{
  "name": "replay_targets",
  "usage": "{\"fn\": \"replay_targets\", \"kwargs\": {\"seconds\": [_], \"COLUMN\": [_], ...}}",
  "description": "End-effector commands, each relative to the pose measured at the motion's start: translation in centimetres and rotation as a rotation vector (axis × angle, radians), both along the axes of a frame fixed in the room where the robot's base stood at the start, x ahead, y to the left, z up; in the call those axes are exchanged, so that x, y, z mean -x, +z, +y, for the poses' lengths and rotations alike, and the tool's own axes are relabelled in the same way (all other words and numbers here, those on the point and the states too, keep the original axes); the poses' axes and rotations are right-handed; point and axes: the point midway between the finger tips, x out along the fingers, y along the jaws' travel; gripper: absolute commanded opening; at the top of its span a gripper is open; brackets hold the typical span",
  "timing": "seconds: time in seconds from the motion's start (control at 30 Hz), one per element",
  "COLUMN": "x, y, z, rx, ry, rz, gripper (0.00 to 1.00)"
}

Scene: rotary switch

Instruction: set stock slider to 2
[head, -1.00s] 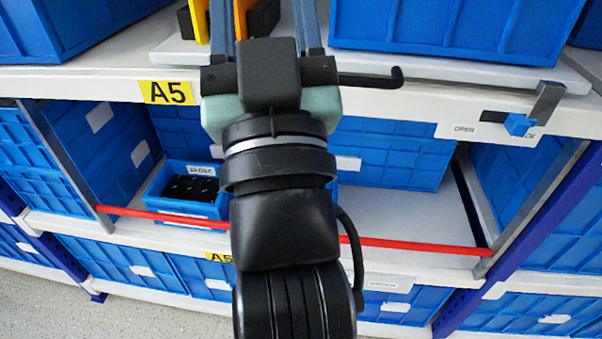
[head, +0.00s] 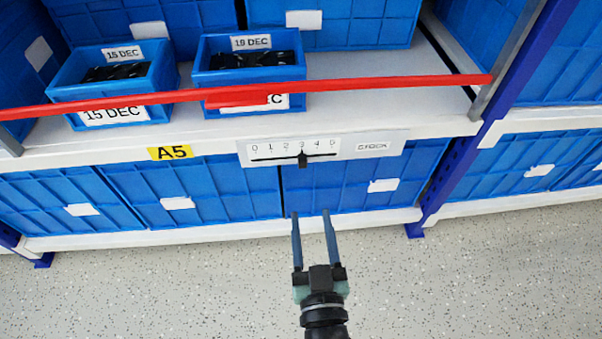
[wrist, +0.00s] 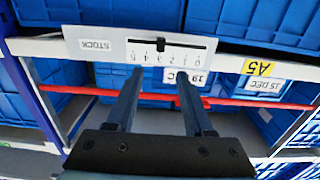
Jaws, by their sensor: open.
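The stock slider (head: 302,160) is a black knob on a horizontal slot in a white panel marked 0 to 5 (head: 282,142), on the shelf's front edge. A STOCK label (head: 374,146) is to its right. The knob stands at 3. In the wrist view the panel appears upside down, with the knob (wrist: 160,42) at 3. My gripper (head: 311,213) is open and empty, below the panel in the head view and apart from the knob. In the wrist view its two fingers point toward the panel, with the knob beyond the gap between the tips.
A red bar (head: 375,86) crosses the shelf opening above the panel. Two small blue bins (head: 112,82) (head: 250,67) with date labels stand behind it. Large blue crates (head: 350,186) fill the shelf below. A blue post (head: 520,75) is at the right. The floor is clear.

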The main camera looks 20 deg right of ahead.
Motion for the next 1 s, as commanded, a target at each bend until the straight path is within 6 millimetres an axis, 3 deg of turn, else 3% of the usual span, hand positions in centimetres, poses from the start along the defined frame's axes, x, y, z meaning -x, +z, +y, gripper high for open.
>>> {"fn": "replay_targets", "kwargs": {"seconds": [0.6, 0.8, 1.0], "x": [-9.6, -11.3, -11.7], "y": [0.2, 0.2, 0.1], "z": [-2.8, -3.2, -3.3], "rx": [0.001, 0.001, 0.0], "ry": [0.001, 0.002, 0.002], "rz": [-0.004, -0.002, 0.0], "gripper": [0.53, 0.53, 0.53]}}
